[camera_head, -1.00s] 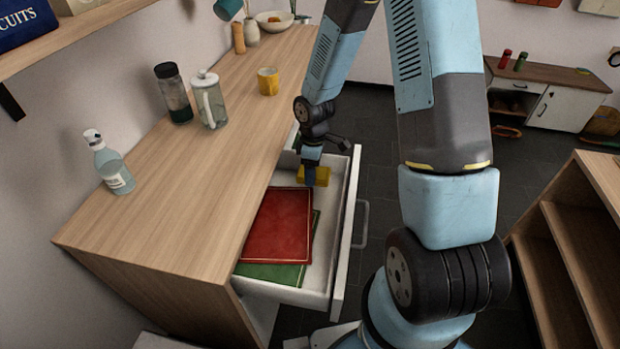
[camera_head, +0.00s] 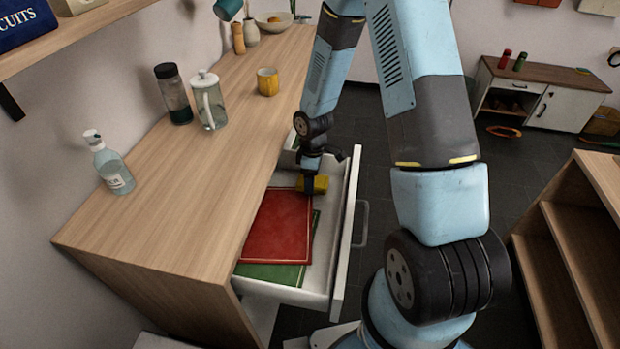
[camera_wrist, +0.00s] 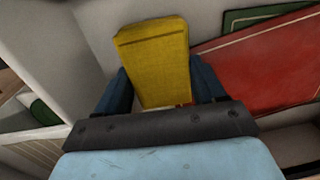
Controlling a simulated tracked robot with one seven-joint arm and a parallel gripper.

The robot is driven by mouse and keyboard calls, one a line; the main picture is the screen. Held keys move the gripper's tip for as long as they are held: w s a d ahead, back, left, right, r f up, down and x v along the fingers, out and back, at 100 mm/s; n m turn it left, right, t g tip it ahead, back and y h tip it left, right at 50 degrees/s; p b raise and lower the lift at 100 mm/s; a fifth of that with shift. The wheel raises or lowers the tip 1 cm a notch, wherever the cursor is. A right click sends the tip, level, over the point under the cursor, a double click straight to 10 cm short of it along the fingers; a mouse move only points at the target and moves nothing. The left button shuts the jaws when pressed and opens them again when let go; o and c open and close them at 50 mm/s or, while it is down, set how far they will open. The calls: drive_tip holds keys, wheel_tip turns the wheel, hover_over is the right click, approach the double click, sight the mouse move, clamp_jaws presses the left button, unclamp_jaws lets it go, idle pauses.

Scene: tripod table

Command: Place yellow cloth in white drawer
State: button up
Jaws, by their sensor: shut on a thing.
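The yellow cloth (camera_head: 314,184) is a small folded block inside the open white drawer (camera_head: 342,240), at its far end. My gripper (camera_head: 308,186) points down into the drawer and is shut on the cloth. In the wrist view the yellow cloth (camera_wrist: 157,60) stands out between the two dark blue fingers of my gripper (camera_wrist: 162,92). I cannot tell whether the cloth touches the drawer floor. A red folder or book (camera_head: 280,226) lies on a green one (camera_head: 270,273) in the nearer part of the drawer.
The wooden counter (camera_head: 190,210) holds a spray or soap bottle (camera_head: 112,168), a dark-lidded jar (camera_head: 173,95), a glass press (camera_head: 210,100) and a yellow mug (camera_head: 268,81). A wooden shelf unit (camera_head: 580,230) stands at right. The drawer handle (camera_head: 361,222) sticks out rightward.

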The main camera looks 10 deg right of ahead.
drive_tip(key=shift+f, duration=0.35)
drive_tip(key=o, duration=1.2)
drive_tip(key=shift+o, duration=0.2)
drive_tip(key=shift+r, duration=0.15)
